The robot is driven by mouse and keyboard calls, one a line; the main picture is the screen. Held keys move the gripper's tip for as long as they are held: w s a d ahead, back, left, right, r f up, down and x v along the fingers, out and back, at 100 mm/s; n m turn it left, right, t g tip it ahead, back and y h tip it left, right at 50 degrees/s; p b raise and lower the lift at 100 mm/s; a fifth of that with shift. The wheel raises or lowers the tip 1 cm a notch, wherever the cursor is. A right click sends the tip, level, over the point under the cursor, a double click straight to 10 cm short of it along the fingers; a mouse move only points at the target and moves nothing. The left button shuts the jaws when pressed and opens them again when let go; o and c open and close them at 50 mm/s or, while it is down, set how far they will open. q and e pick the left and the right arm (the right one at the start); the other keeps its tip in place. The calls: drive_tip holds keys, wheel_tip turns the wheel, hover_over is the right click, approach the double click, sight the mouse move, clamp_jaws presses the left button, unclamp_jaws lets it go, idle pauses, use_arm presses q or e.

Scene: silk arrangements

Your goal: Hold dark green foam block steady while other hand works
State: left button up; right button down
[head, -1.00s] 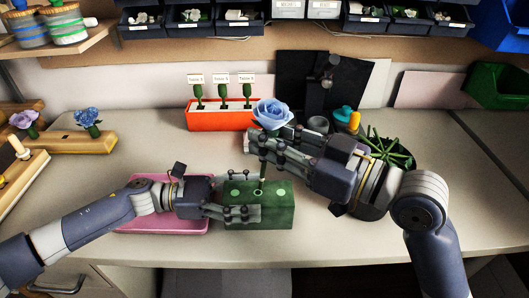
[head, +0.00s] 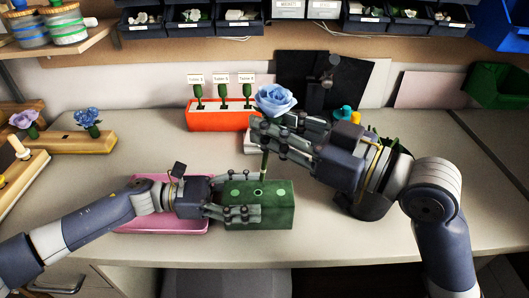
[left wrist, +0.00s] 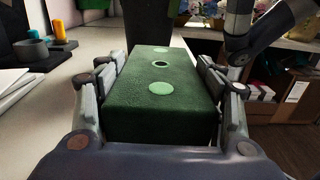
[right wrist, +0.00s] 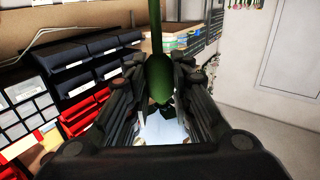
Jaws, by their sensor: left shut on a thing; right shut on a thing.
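My right gripper (head: 264,138) is shut on the green stem of a blue rose (head: 276,98), upright above the block. The stem (right wrist: 157,72) also shows in the right wrist view. The stem's lower end appears apart from the block.
An orange-red box (head: 220,121) with several labelled green picks stands behind. Wooden holders (head: 82,146) with blue and purple flowers are at the left. A dark pot is partly hidden by my right arm. The table's front right is clear.

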use_arm(q)
drive_tip(key=o, duration=1.8)
